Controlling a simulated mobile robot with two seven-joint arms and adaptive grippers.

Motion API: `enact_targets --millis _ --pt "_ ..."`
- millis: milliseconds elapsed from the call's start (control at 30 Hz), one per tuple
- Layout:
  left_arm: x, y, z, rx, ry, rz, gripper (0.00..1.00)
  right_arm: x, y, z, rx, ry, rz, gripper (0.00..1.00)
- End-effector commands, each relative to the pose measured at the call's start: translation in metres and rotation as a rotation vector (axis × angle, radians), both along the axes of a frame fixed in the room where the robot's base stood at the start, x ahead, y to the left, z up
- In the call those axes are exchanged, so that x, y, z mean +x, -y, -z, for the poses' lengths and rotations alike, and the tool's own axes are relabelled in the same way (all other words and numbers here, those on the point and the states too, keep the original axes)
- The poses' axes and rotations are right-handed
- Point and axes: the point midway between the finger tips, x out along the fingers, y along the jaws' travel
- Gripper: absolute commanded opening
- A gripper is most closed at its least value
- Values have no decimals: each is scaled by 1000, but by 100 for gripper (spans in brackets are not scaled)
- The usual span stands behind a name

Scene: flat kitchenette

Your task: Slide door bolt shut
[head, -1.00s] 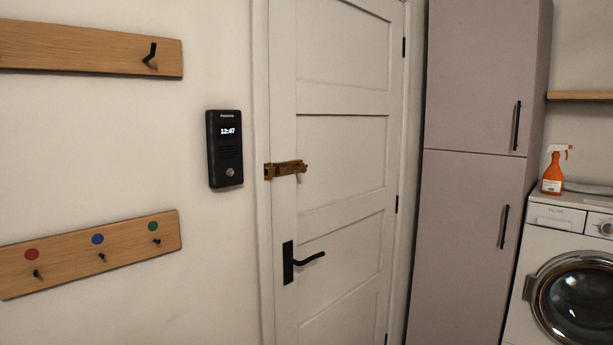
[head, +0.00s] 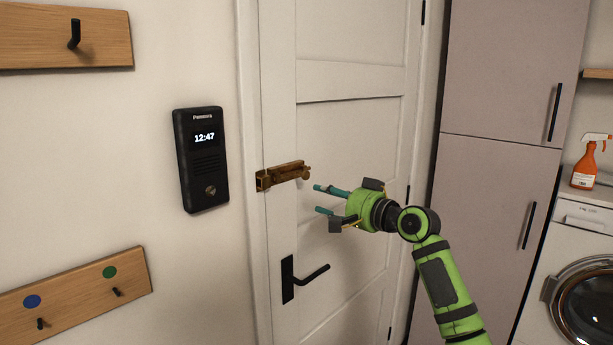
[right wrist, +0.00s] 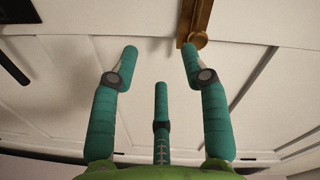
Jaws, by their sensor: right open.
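The brass door bolt (head: 284,176) is mounted level across the left edge of the closed white door (head: 350,140). Its left end is at the door frame and a small round knob (head: 306,173) shows at its right end. I cannot tell how far the rod reaches at the left end. My right gripper (head: 319,199) is open and empty, just right of and below the knob, apparently apart from it. In the right wrist view the bolt (right wrist: 197,25) shows at the top, close to the tip of the right-hand finger. My left gripper is not in view.
A black door handle (head: 305,278) sits below the bolt. A black intercom (head: 201,160) hangs on the wall to the left, with wooden hook rails (head: 75,295) beyond. A tall cabinet (head: 500,170) and a washing machine (head: 585,290) stand at the right.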

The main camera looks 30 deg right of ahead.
Motion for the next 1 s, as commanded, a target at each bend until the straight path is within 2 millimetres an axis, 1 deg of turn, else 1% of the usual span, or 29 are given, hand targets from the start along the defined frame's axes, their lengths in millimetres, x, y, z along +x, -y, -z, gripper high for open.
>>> enact_targets --millis 33,100,167,233,400,500,600,767,1000 --pt "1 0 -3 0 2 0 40 -5 -2 -19 5 21 -12 46" --pt "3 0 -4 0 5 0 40 -10 -4 -35 14 38 -27 46" --pt "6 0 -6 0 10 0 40 -10 -6 -42 18 45 -34 46" --pt "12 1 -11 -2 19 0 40 -6 -8 -46 22 49 -37 46" --pt "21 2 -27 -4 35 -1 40 18 -17 -48 26 49 -37 46" --pt "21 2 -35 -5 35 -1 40 33 -23 -48 23 48 -38 46" --pt "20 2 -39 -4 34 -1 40 44 -25 -46 22 48 -36 46" --pt "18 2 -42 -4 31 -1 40 53 -28 -43 20 48 -34 46" --pt "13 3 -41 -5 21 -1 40 54 -28 -42 18 48 -35 46"
